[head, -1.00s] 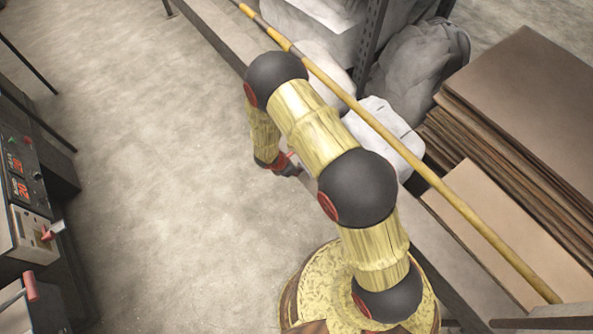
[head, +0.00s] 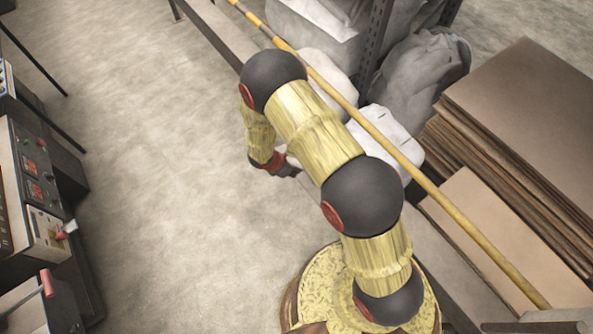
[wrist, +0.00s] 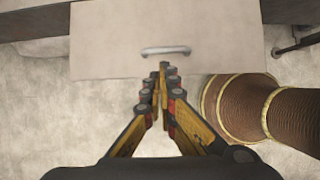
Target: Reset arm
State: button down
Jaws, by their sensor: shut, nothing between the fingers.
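My arm, with yellow bamboo-like links and dark round joints, stands bent up in the middle of the head view. My gripper (wrist: 163,72) is shut and empty in the wrist view, its fingertips together in front of a pale panel (wrist: 100,40) with a grey handle (wrist: 166,51). I cannot tell whether the fingertips touch the panel. In the head view the gripper (head: 292,170) shows only in part, low behind the arm, and its fingertips are hard to make out.
A long yellow pole (head: 440,198) runs diagonally beside my arm. White bundles (head: 388,132) and stacked brown boards (head: 530,110) lie to the right. A control panel (head: 35,185) with red displays stands at the left. The floor (head: 160,180) between is clear.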

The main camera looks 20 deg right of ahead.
jog(key=shift+s+a+r, duration=0.1)
jog(key=shift+a+r, duration=0.15)
jog(key=shift+r, duration=0.3)
